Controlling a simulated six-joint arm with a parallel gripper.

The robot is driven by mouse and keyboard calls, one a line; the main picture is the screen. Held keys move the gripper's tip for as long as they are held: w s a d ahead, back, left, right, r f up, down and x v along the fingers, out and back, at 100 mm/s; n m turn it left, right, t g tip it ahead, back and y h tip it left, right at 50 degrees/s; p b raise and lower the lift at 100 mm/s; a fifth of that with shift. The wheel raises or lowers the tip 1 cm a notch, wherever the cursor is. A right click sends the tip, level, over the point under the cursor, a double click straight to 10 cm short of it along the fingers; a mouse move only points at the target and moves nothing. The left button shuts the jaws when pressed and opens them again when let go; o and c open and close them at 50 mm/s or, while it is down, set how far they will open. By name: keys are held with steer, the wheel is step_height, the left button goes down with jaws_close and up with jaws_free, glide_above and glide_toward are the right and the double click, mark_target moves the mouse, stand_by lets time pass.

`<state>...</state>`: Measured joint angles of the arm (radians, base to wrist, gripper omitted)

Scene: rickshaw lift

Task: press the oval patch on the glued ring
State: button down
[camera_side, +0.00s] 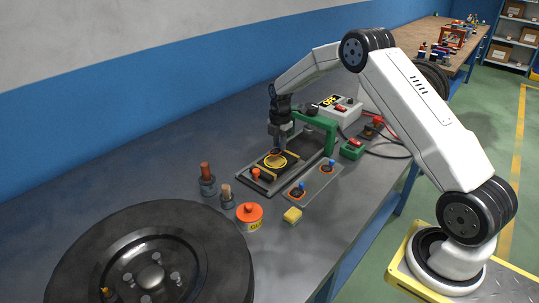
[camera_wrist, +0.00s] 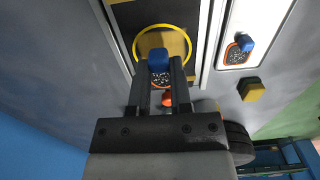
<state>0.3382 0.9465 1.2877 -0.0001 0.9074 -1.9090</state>
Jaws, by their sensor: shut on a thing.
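The glued ring (camera_side: 284,162) is a thin yellow outline on a dark surface inside a grey frame. It also shows in the wrist view (camera_wrist: 163,25), with a tan area inside it. My gripper (camera_side: 277,147) points down over the ring. In the wrist view my gripper (camera_wrist: 161,78) is shut on the blue tab (camera_wrist: 159,60) of an oval patch (camera_wrist: 158,82). This patch is dark and speckled with an orange rim.
Two more blue-tabbed patches (camera_side: 299,190) (camera_side: 326,166) lie on a plate beside the frame. A green post (camera_side: 329,139) stands close behind my gripper. An orange tin (camera_side: 249,215), a yellow block (camera_side: 292,215), bottles (camera_side: 207,184) and a large wheel (camera_side: 190,225) are nearer the front.

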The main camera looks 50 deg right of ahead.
mark_target(280, 152)
steer(key=shift+f, duration=1.25)
steer(key=shift+f, duration=0.65)
stand_by(1.8)
stand_by(0.5)
steer(key=shift+c, duration=1.1)
jaws_free()
steer(key=shift+r, duration=0.1)
steer(key=shift+r, duration=3.45)
